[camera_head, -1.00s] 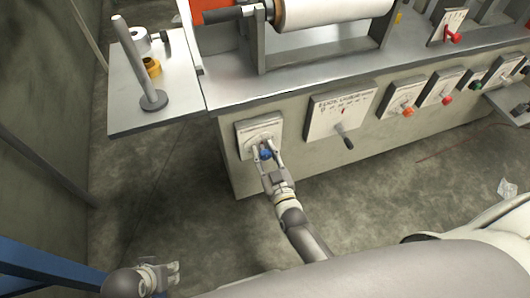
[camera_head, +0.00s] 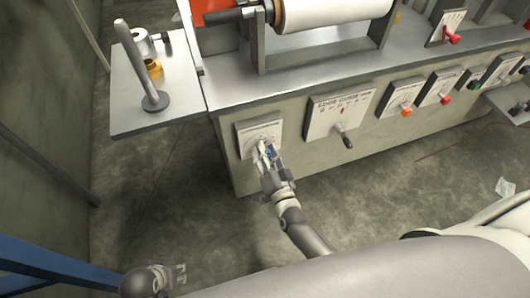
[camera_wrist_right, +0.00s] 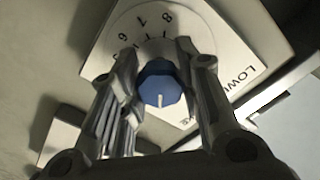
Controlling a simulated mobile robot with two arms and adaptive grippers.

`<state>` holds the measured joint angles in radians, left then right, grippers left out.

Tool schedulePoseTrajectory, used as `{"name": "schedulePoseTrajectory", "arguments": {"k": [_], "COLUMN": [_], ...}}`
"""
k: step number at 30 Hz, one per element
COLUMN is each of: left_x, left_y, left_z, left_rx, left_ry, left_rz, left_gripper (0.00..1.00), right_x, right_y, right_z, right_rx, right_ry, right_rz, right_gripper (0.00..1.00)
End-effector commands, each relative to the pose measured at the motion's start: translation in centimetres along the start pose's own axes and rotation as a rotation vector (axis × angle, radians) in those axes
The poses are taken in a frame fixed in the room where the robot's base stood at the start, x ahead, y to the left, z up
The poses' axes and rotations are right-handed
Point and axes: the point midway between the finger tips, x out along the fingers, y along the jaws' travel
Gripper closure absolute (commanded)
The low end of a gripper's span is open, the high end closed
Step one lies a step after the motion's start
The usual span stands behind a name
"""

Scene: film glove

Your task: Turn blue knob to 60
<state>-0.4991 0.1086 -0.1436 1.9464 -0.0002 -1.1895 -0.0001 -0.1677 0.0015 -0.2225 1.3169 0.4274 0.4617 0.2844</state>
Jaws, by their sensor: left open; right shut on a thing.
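The blue knob (camera_wrist_right: 160,82) sits at the middle of a white round dial on a square plate in the right wrist view. A white mark on the knob points toward the bottom of that picture. Dial digits show above and left of it. In the head view the dial plate (camera_head: 257,134) is on the machine's front at the left, and the knob (camera_head: 268,153) is mostly hidden by my right gripper (camera_head: 265,152). My right gripper is shut on the knob, one finger on each side. My left gripper (camera_head: 181,275) is open and empty, low at the left, away from the machine.
To the right on the front panel are an edge guide plate with a black-tipped lever (camera_head: 345,138), an orange knob (camera_head: 406,112) and a red knob (camera_head: 446,99). A side table (camera_head: 180,108) stands at left. The floor before the panel is clear.

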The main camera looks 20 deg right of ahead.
Motion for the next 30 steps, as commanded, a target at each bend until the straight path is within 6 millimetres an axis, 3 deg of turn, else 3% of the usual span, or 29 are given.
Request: {"name": "schedulePoseTrajectory", "arguments": {"k": [9, 24, 25, 30], "left_x": [-0.04, -0.10, -0.11, -0.12], "left_y": [0.03, 0.00, 0.00, -0.01], "left_z": [-0.01, -0.06, -0.06, -0.07], "left_rx": [0.000, -0.001, -0.001, -0.001], "left_ry": [-0.001, 0.000, 0.000, 0.000], "left_rz": [0.000, 0.000, 0.000, 0.000], "left_gripper": [0.55, 0.55, 0.55, 0.55], "right_x": [-0.11, -0.12, -0.13, -0.09], "right_y": [0.07, 0.06, 0.06, 0.03], "right_z": [0.22, 0.25, 0.26, 0.17], "right_rx": [0.102, 0.116, 0.116, 0.115], "right_ry": [-0.005, -0.006, -0.006, -0.004], "right_rz": [0.002, 0.002, 0.002, 0.001], "right_gripper": [0.92, 0.92, 0.65, 0.46]}}
